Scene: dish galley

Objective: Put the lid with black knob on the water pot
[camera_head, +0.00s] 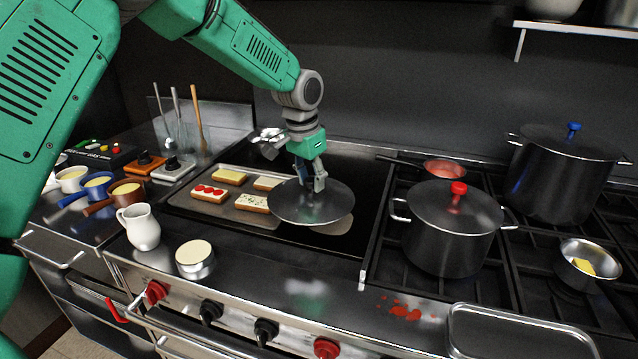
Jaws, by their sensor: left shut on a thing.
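My left gripper (313,184) points down and is shut on the knob of a round, dark metal lid (290,208). The fingers hide the knob, so its colour cannot be told. The lid is held roughly level over the dark flat cooktop, right of the sandwich tray, with a pale patch showing beneath its edge. A dark pot (447,248) on the front burner wears a lid with a red knob (458,188). A larger pot (556,182) behind right wears a lid with a blue knob (573,130). Which pot holds water cannot be told. My right gripper is out of view.
The tray (180,200) carries several topped breads. A white jug (140,227) and a small tin (195,260) stand on the front edge. A pan with red contents (445,168) sits behind the front pot. A steel bowl (589,250) and an empty tray (520,335) are at right.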

